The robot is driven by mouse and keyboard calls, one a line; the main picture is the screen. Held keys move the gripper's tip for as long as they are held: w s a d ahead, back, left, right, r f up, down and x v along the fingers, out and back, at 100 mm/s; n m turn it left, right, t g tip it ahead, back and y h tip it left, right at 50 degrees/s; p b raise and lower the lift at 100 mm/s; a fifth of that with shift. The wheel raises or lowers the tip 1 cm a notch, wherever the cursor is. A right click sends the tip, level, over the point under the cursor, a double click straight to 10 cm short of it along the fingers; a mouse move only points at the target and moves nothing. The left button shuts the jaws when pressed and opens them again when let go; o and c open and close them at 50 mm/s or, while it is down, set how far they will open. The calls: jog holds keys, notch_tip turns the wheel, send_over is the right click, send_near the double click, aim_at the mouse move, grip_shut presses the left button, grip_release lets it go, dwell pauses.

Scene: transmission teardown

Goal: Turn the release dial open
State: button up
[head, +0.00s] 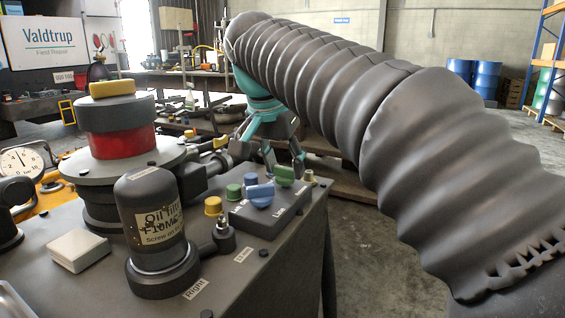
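A dark control block (268,222) sits on the grey bench top, with small labels I cannot read surely. On it is a blue knob with a raised grip bar (262,194), which looks like the release dial. A smaller blue cap (251,179) and a green cap (284,175) are beside it. My gripper (270,158), teal and grey, hangs pointing down above and behind the block. Its fingers are spread, with nothing seen between them, and they look apart from the knob. The depth gap is hard to judge.
A black oil filter (152,215) stands left of the block. A red and grey cylinder with a yellow top (122,128) stands behind it. A yellow cap (213,205) and a green cap (234,192) are near the block's left side. A white box (78,250) lies at left.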

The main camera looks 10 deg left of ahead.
jog(key=shift+a, duration=0.15)
jog(key=shift+n, duration=0.3)
jog(key=shift+d+n+y, duration=0.2)
jog(key=shift+n+y, duration=0.1)
jog(key=shift+n, duration=0.3)
jog(key=n+y, duration=0.2)
jog(key=n, duration=0.3)
jog(key=shift+d+p, duration=0.1)
jog(key=shift+p, duration=0.2)
jog(key=n+y, duration=0.1)
jog(key=n, duration=0.2)
jog(key=n+g+y, duration=0.1)
jog(key=n, duration=0.3)
jog(key=shift+w+d, duration=0.1)
jog(key=o, duration=1.2)
jog(key=shift+c, duration=0.2)
